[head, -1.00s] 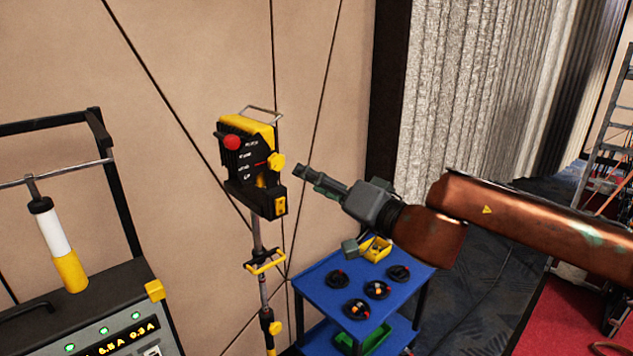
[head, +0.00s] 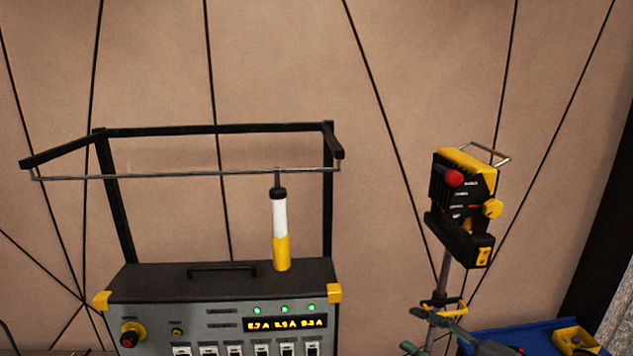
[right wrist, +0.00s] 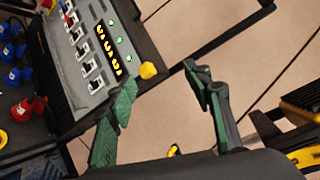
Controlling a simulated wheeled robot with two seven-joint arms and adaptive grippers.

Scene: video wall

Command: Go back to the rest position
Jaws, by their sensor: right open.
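My right gripper (head: 418,331) shows at the bottom edge of the head view, with only its green fingers in the picture. It is in front of the stand that carries the black and yellow control box (head: 465,205). In the right wrist view my right gripper (right wrist: 160,80) has its two green fingers spread apart with nothing between them. My left gripper is not in view.
A grey power unit (head: 220,310) with a black frame and lit digits stands at the left. A white and yellow handle (head: 280,230) hangs from its bar. A blue cart (head: 530,335) is at the lower right. A panelled wall is behind.

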